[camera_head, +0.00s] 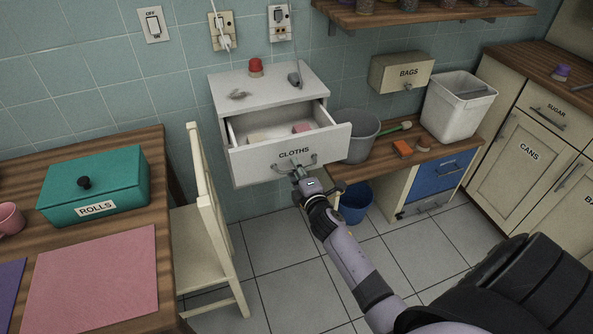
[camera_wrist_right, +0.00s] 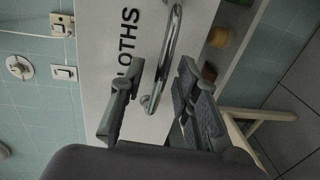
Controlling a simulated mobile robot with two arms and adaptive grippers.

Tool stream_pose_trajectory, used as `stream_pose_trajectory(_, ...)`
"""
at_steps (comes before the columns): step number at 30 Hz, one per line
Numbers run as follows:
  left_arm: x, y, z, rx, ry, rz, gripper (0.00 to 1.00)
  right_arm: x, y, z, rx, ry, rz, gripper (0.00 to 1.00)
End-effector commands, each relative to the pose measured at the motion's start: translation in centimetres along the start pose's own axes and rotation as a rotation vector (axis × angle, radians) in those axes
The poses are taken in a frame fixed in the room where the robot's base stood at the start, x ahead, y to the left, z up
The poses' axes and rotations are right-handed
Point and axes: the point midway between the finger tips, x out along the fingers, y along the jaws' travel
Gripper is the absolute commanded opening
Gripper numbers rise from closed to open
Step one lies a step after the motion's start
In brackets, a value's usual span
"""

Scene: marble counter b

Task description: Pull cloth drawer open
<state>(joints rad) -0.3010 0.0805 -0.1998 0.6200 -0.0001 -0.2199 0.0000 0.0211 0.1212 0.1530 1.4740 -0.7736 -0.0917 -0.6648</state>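The white drawer labelled CLOTHS (camera_head: 262,158) is pulled part of the way out of its white wall cabinet (camera_head: 232,88). A yellowish item (camera_head: 257,137) and a pink item (camera_head: 302,127) lie inside it. Its curved metal handle (camera_head: 313,160) is on the drawer front and also shows in the right wrist view (camera_wrist_right: 171,45). My right gripper (camera_head: 299,173) is at the handle. In the right wrist view its fingers (camera_wrist_right: 160,70) are apart, on either side of the handle bar, with gaps visible. My left gripper is not in view.
A cream chair (camera_head: 203,205) stands left of the drawer, beside a wooden table (camera_head: 165,245) with a teal ROLLS box (camera_head: 98,183). A grey bin (camera_head: 357,140) is close on the right. A red-topped item (camera_head: 256,67) sits on the cabinet. Tiled floor is free in front.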

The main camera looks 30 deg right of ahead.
Motion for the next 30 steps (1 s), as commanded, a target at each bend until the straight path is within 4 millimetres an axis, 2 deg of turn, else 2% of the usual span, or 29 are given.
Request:
stream_pose_trajectory(7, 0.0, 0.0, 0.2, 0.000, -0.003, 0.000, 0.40, -0.9, -0.1, 0.0, 0.000, 0.000, 0.000, 0.29)
stream_pose_trajectory(11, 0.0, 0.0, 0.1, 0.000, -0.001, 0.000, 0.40, -3.1, -0.1, 0.0, 0.000, 0.001, -0.001, 0.29)
stream_pose_trajectory(21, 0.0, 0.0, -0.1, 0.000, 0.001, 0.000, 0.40, -10.0, -0.1, 0.0, 0.001, 0.000, -0.003, 0.29)
stream_pose_trajectory(25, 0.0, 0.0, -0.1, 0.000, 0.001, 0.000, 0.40, -11.4, -0.1, 0.0, 0.000, 0.001, -0.001, 0.29)
stream_pose_trajectory(30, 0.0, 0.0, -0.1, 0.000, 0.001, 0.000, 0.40, -12.0, 0.0, 0.0, 0.000, 0.000, 0.000, 0.29)
